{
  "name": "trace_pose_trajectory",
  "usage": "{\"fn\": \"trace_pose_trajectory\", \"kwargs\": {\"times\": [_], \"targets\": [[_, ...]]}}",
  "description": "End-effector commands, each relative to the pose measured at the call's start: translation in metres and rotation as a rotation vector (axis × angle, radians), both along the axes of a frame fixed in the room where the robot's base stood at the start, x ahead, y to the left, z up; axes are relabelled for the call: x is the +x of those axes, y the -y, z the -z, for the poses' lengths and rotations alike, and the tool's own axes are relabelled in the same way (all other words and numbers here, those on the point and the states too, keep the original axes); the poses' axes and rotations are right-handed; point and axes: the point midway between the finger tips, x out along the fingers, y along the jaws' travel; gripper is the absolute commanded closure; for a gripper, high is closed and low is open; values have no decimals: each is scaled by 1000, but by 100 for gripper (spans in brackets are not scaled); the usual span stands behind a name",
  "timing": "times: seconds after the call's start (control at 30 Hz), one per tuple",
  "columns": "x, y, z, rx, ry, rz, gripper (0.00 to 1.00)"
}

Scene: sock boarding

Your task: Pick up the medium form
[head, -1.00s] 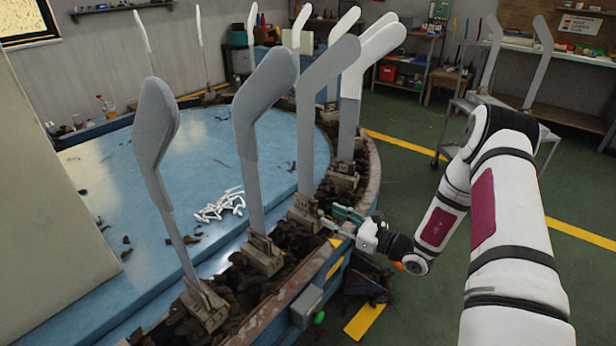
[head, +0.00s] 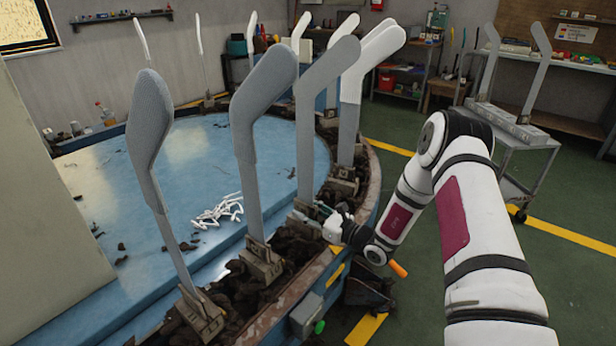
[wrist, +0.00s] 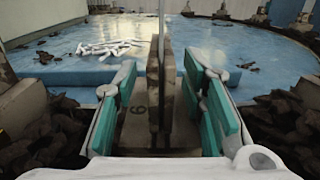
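Several upright flat grey leg-shaped forms stand in metal holders along the round machine's rim; I cannot tell by size which is the medium one. My gripper (head: 322,213) is low at the holder of a plain grey form (head: 310,125), third from the left. In the wrist view, my gripper (wrist: 163,112) is open, its teal pads on either side of that holder (wrist: 136,128) and the edge-on form (wrist: 161,60). A gap shows on the left; contact on the right is unclear. Nearby forms carry a grey sock (head: 262,90) and a white sock (head: 370,60).
The blue round table (head: 200,155) holds a pile of small white pieces (head: 218,210). Dark rubble lies around the holders. A trolley (head: 520,150) with two forms (head: 538,70) stands at the right. Green floor (head: 440,250) is open beside my arm.

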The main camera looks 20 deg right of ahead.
Motion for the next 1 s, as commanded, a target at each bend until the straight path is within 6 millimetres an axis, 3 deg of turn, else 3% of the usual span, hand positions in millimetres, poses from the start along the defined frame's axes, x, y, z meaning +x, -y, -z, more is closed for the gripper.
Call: {"fn": "trace_pose_trajectory", "kwargs": {"times": [0.2, 0.43, 0.6, 1.0], "targets": [[24, -17, 1, -1, 2, -1, 62], [25, -18, 0, 0, 1, 1, 62], [25, -18, 0, 0, 1, 0, 100], [25, -18, -4, 0, 4, 0, 100]]}}
